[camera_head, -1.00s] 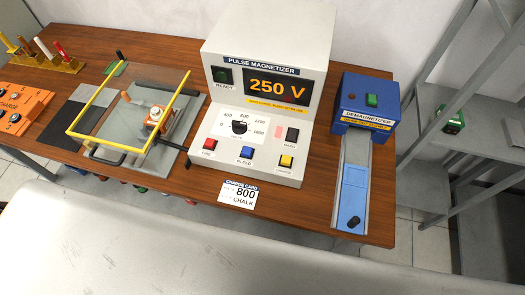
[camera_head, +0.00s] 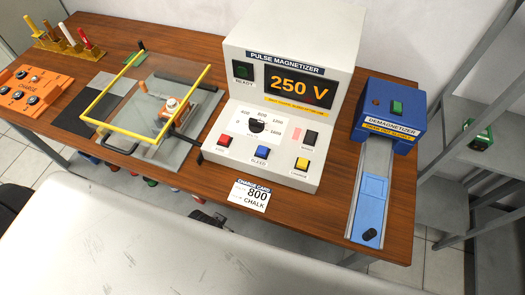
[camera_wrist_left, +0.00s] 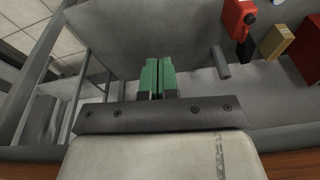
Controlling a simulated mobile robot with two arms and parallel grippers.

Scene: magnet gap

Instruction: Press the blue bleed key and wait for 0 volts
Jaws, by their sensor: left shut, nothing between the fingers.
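The blue bleed key (camera_head: 261,153) is on the sloped front panel of the white pulse magnetizer (camera_head: 293,45), between the red key (camera_head: 224,141) and the yellow key (camera_head: 302,164). It looks unpressed and nothing touches it. The orange display (camera_head: 297,84) reads 250 V. The green ready indicator (camera_head: 243,70) looks dark. My left gripper (camera_wrist_left: 158,78) shows in the left wrist view with its green fingers together and nothing between them. It is away from the bleed key, which that view does not show. My right gripper is in neither view.
A yellow-framed clear guard (camera_head: 160,95) stands left of the magnetizer. The blue demagnetizer (camera_head: 388,115) is on the right. A charge card (camera_head: 250,195) reading 800 CHALK lies at the table's front edge. A pale surface (camera_head: 150,240) fills the foreground.

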